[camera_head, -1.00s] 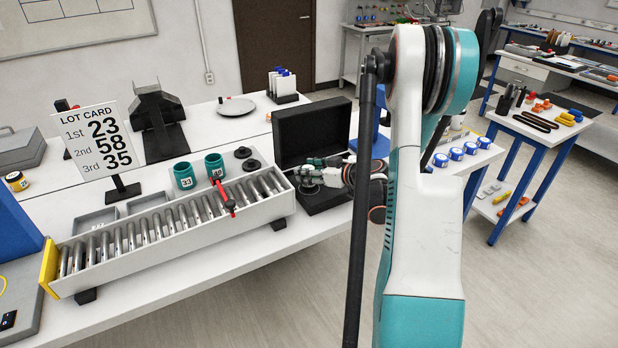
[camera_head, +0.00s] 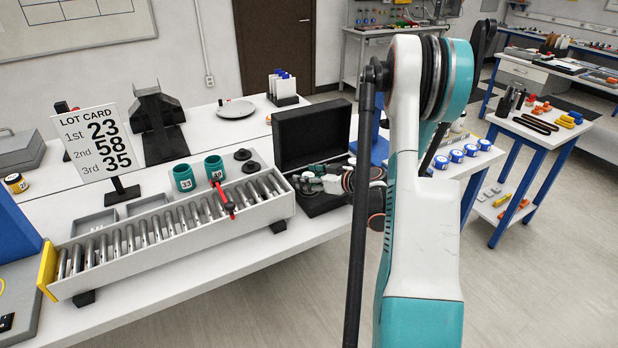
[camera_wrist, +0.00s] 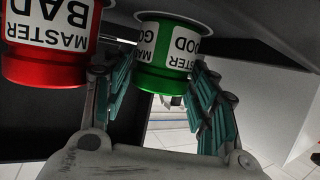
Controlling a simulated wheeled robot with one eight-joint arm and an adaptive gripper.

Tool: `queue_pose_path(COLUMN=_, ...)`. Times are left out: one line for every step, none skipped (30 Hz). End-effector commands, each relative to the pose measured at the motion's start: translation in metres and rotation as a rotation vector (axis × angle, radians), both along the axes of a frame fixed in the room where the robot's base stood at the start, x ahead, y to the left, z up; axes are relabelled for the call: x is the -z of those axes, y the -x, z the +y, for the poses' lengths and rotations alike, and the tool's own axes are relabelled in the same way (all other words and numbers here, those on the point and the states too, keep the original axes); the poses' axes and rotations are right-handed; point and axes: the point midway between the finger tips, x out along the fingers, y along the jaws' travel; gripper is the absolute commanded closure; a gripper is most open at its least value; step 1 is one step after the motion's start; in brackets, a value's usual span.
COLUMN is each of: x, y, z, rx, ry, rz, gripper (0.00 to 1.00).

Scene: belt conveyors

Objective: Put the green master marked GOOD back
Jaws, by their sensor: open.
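The green master (camera_wrist: 168,52), labelled MASTER GOOD, appears upside down in the wrist view between the two fingers of my gripper (camera_wrist: 160,88). The fingers are open, one on each side of it, with a gap at least on the right. The red master (camera_wrist: 52,45), labelled MASTER BAD, is close by on the left. I cannot make out the masters in the head view; the gripper and arm cover much of the case's base.
A lot card (camera_head: 93,143) reads 23, 58, 35.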

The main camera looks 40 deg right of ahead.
Motion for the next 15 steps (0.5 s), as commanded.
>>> queue_pose_path(x=-0.003, y=0.007, z=-0.002, rx=0.003, ry=0.000, rz=0.000, gripper=0.47)
queue_pose_path(x=-0.005, y=0.011, z=-0.003, rx=0.004, ry=-0.001, rz=0.000, gripper=0.47)
queue_pose_path(x=-0.007, y=0.018, z=-0.004, rx=0.004, ry=-0.002, rz=0.000, gripper=0.47)
queue_pose_path(x=-0.010, y=0.023, z=-0.005, rx=0.005, ry=-0.001, rz=0.000, gripper=0.47)
queue_pose_path(x=-0.012, y=0.028, z=-0.006, rx=0.005, ry=-0.002, rz=-0.001, gripper=0.47)
queue_pose_path(x=-0.015, y=0.037, z=-0.007, rx=0.005, ry=0.000, rz=0.000, gripper=0.47)
queue_pose_path(x=-0.017, y=0.043, z=-0.008, rx=0.004, ry=-0.001, rz=0.000, gripper=0.47)
queue_pose_path(x=-0.020, y=0.049, z=-0.009, rx=0.005, ry=0.000, rz=0.000, gripper=0.47)
queue_pose_path(x=-0.022, y=0.057, z=-0.010, rx=0.004, ry=-0.001, rz=0.000, gripper=0.47)
queue_pose_path(x=-0.024, y=0.062, z=-0.011, rx=0.004, ry=-0.001, rz=0.000, gripper=0.47)
queue_pose_path(x=-0.027, y=0.068, z=-0.012, rx=0.006, ry=-0.001, rz=0.000, gripper=0.47)
queue_pose_path(x=-0.029, y=0.075, z=-0.013, rx=0.004, ry=-0.001, rz=0.000, gripper=0.47)
queue_pose_path(x=-0.031, y=0.080, z=-0.013, rx=0.004, ry=0.000, rz=0.000, gripper=0.47)
queue_pose_path(x=-0.032, y=0.085, z=-0.014, rx=0.005, ry=0.001, rz=0.000, gripper=0.47)
queue_pose_path(x=-0.034, y=0.090, z=-0.015, rx=0.003, ry=0.000, rz=0.000, gripper=0.47)
